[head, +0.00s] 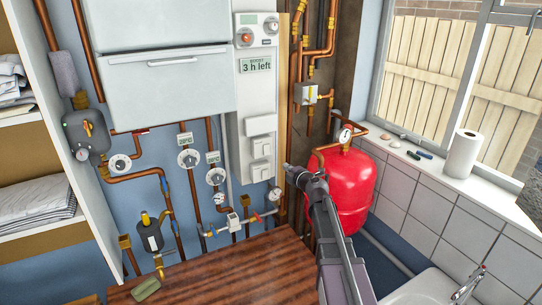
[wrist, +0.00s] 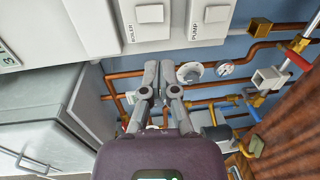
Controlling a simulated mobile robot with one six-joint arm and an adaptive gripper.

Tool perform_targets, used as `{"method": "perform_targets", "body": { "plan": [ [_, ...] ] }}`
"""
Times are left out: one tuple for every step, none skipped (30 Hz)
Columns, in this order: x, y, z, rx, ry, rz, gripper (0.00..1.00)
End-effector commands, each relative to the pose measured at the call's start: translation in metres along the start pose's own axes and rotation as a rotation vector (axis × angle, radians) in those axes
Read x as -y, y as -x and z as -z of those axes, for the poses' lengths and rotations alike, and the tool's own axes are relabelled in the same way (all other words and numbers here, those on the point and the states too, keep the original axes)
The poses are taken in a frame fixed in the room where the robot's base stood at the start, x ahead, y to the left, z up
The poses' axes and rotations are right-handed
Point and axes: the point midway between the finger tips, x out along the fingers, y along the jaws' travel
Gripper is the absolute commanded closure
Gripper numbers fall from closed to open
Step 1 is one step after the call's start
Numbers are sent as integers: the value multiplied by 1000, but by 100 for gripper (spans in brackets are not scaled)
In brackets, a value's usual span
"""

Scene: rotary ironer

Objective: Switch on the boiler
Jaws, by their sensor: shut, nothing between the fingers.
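The boiler switch is a white box labelled BOILER with a square rocker (wrist: 150,14), at the top of the wrist view. In the head view it appears to be the middle white box (head: 261,147) on the narrow panel. A similar switch labelled PUMP (wrist: 216,14) sits beside it in the wrist view and below it in the head view (head: 261,171). My gripper (wrist: 157,68) is shut and empty, its fingertips apart from both switches in the picture. In the head view my gripper (head: 288,169) is just right of the lower switch. I cannot tell the rocker's position.
A display (head: 256,65) reading "3 h left" sits above the switches. Copper pipes, valves and gauges (head: 219,177) crowd the wall to the left and below. A red tank (head: 352,185) stands close right of my arm. A wooden counter (head: 220,270) lies below.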

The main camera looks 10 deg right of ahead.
Motion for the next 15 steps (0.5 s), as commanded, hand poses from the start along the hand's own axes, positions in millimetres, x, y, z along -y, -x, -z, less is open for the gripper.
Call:
{"method": "perform_targets", "body": {
  "plan": [
    [0, 0, 0, 0, 0, 0, 100],
    [0, 0, 0, 0, 0, 0, 100],
    [0, 0, 0, 1, -1, -1, 100],
    [0, 0, 0, 1, -1, -1, 100],
    [0, 0, 0, 1, -1, -1, 100],
    [0, -1, 0, 1, -1, -1, 100],
    [0, -2, 0, 1, -1, -1, 100],
    [0, -3, 0, 1, -1, -1, 100],
    [0, -4, 0, 1, -1, -1, 100],
    [0, -6, 0, 1, -1, -1, 100],
    [0, -8, 0, 1, -1, -1, 100],
    [0, -10, 0, 1, -1, -1, 100],
    [0, -13, 0, 1, -1, -1, 100],
    [0, -16, 0, 1, -1, -1, 100],
    [0, -20, 0, 1, -1, -1, 100]
  ]
}}
